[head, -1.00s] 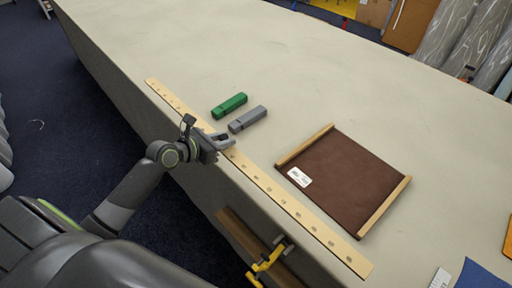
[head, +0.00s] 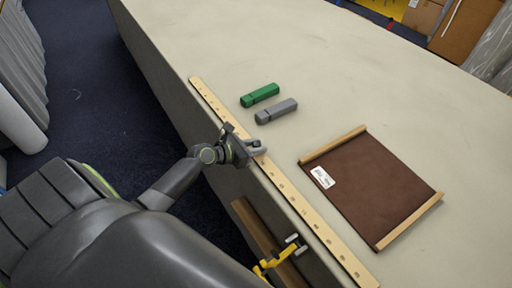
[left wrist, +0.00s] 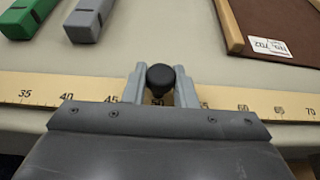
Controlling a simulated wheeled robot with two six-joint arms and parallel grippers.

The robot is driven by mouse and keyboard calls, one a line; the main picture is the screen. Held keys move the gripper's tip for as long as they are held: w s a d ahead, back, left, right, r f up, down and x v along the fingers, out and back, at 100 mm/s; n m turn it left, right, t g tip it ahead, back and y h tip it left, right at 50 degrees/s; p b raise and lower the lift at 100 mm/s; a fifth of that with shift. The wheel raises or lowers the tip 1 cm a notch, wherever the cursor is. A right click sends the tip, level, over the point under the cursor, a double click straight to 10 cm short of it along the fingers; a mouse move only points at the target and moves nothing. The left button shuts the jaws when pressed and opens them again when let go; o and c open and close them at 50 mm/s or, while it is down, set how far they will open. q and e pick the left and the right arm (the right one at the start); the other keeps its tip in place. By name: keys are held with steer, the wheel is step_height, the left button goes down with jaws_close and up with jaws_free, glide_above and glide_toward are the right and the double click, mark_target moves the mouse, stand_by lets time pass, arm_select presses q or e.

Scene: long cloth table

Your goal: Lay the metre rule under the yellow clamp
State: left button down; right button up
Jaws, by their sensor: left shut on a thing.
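The pale wooden metre rule (head: 302,206) lies lengthwise along the table's front edge. In the left wrist view the rule (left wrist: 238,100) runs across the picture with its number marks showing. My left gripper (head: 262,148) is at the rule's middle, shut on it, with a black knob (left wrist: 161,79) between the fingers near the 50 mark. The yellow clamp (head: 272,262) is at the table's front side, with a grey part (head: 292,239) at its top, below the rule in the picture. The rule lies beside the clamp, not visibly under it. My right gripper is not in view.
A green block (head: 260,95) and a grey block (head: 276,111) lie behind the rule. A brown tray (head: 365,190) with wooden side bars and a white label lies to the right. A brown board (head: 252,226) is at the table's front side. The far tabletop is clear.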

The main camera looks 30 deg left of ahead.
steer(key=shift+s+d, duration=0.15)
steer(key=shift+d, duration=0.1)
arm_select(q)
steer(key=c, duration=1.2)
jaws_free()
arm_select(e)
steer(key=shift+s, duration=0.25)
arm_select(q)
steer(key=v, duration=1.2)
steer(key=shift+a, duration=0.1)
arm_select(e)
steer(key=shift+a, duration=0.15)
